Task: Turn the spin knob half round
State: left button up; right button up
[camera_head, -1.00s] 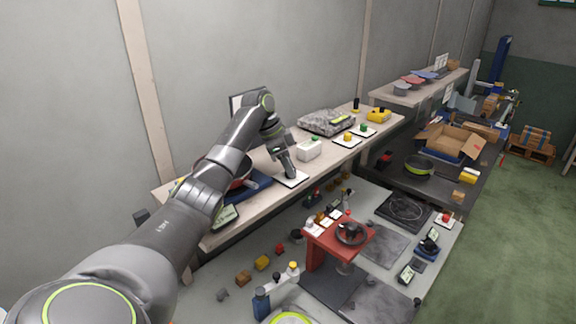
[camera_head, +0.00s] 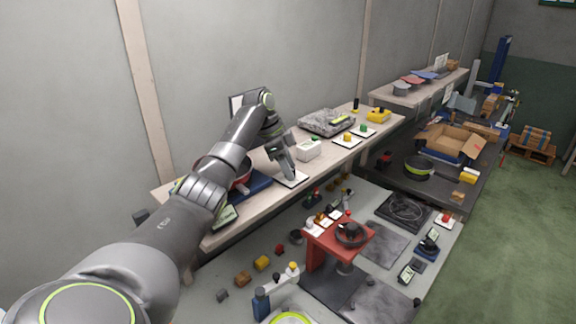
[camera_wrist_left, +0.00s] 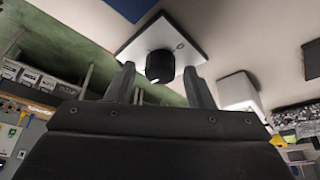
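The spin knob (camera_wrist_left: 160,68) is a short black cylinder on a white square plate (camera_wrist_left: 187,30), seen in the left wrist view. In the head view the plate (camera_head: 299,179) lies on the beige shelf, and my gripper largely hides the knob. My left gripper (camera_wrist_left: 161,80) points at the knob, with one finger on each side of it. A gap shows between the knob and each finger, so the fingers look open and not closed on it. In the head view the left gripper (camera_head: 287,170) is tilted down over the plate. My right gripper is out of view.
A white box (camera_head: 308,150) with a green button stands close to the right of the plate. A blue tray (camera_head: 254,186) with a red pan lies close on the left. Plates with yellow (camera_head: 347,137) and green buttons sit further along the shelf (camera_head: 220,240).

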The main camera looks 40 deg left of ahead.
pick_arm(q)
jog(key=shift+a+r, duration=0.1)
jog(key=shift+r, duration=0.05)
jog(key=shift+a+r+b, duration=0.1)
jog(key=shift+r+b, duration=0.2)
jog(key=v, duration=1.1)
jog(key=shift+s+f, duration=0.1)
jog(key=shift+s, duration=0.05)
